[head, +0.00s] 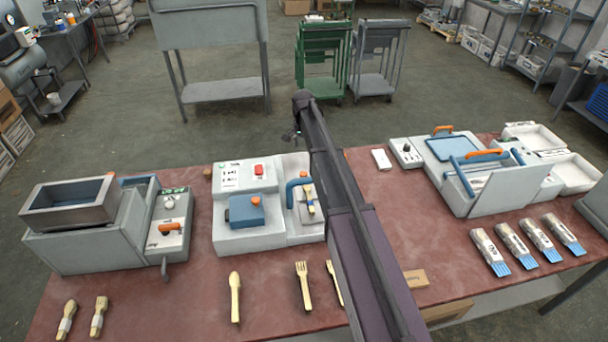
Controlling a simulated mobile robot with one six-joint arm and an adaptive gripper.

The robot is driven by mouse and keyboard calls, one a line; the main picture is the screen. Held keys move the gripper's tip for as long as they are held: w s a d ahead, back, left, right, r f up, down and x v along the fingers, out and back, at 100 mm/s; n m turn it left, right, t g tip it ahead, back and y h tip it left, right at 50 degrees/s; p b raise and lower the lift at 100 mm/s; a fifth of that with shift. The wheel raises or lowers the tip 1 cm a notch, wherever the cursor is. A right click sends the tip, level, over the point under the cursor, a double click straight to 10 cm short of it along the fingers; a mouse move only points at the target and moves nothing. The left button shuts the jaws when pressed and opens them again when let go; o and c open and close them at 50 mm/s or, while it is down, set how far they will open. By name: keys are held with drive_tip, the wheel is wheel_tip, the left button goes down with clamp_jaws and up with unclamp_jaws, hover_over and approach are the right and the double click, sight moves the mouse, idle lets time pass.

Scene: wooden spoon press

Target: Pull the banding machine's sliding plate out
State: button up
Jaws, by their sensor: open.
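The white machine in the middle of the table, which looks like the banding machine (250,232), has a blue block with an orange knob and a red button. At its right side is a plate (306,218) with a blue handle (291,194); a wooden utensil lies on it. My arm hides the plate's right edge. I cannot tell how far the plate is in or out. My gripper (291,136) shows only as a small dark end beside the arm's tip, above and beyond the machine in the picture. It is open, apart from the plate and handle.
A grey machine with a hopper (70,203) stands left. A machine with blue and orange handles (483,185) stands right, near white trays (575,172). A wooden spoon (235,297), forks (303,286) and banded bundles (490,251) lie along the front of the red tabletop (180,307).

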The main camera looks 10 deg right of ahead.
sight(304, 173)
drive_tip(key=shift+f+b, duration=6.15)
drive_tip(key=shift+f, duration=0.25)
